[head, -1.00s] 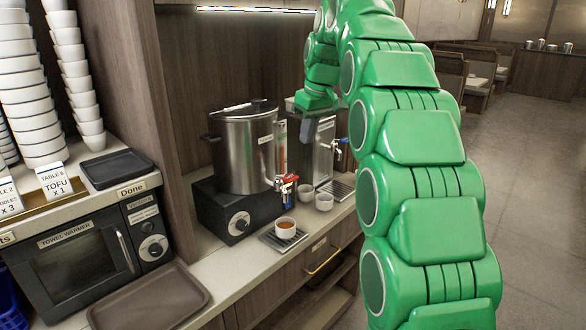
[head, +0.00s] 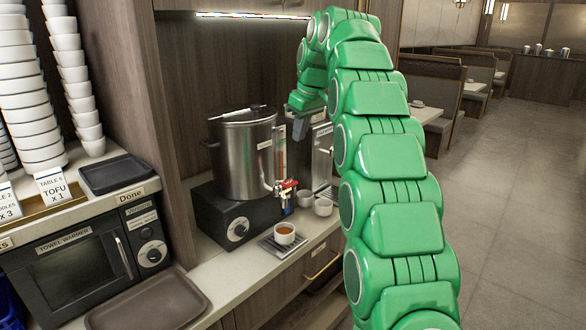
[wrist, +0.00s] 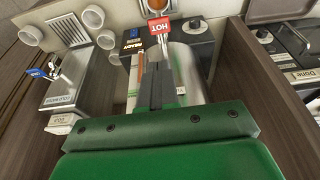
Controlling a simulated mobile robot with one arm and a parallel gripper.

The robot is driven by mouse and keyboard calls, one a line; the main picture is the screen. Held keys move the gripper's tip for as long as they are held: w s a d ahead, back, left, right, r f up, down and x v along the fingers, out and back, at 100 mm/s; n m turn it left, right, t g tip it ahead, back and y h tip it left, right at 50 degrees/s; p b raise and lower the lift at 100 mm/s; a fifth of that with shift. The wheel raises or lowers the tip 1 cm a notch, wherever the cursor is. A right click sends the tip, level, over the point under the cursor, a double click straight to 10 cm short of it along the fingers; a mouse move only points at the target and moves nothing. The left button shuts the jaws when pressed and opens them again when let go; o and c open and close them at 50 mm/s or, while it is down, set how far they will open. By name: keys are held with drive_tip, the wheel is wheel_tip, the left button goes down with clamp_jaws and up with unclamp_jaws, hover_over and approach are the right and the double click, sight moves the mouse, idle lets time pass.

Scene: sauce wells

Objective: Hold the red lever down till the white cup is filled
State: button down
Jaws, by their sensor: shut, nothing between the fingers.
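The white cup (head: 284,236) stands on the drip tray under the spout of the steel urn and holds brown liquid. It also shows at the top edge of the wrist view (wrist: 160,4). The red lever (head: 287,184) is on the urn's tap; in the wrist view it is a red tab marked HOT (wrist: 158,27). My gripper (head: 300,132) is shut and empty, pointing down, above the lever and apart from it in the head view. In the wrist view its closed fingers (wrist: 155,65) point towards the tab. Whether tea is flowing is too small to tell.
The steel urn (head: 246,158) stands on a black base. Empty white cups (head: 323,207) sit right of the tap, before a second dispenser with a blue lever (wrist: 40,73). A brown tray (head: 150,304) and towel warmer (head: 80,268) are at left.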

drive_tip(key=shift+f, duration=0.15)
hover_over(290, 182)
drive_tip(key=f, duration=1.1)
drive_tip(key=shift+s+d+f, duration=0.3)
drive_tip(key=shift+s, duration=0.05)
drive_tip(key=shift+f, duration=0.8)
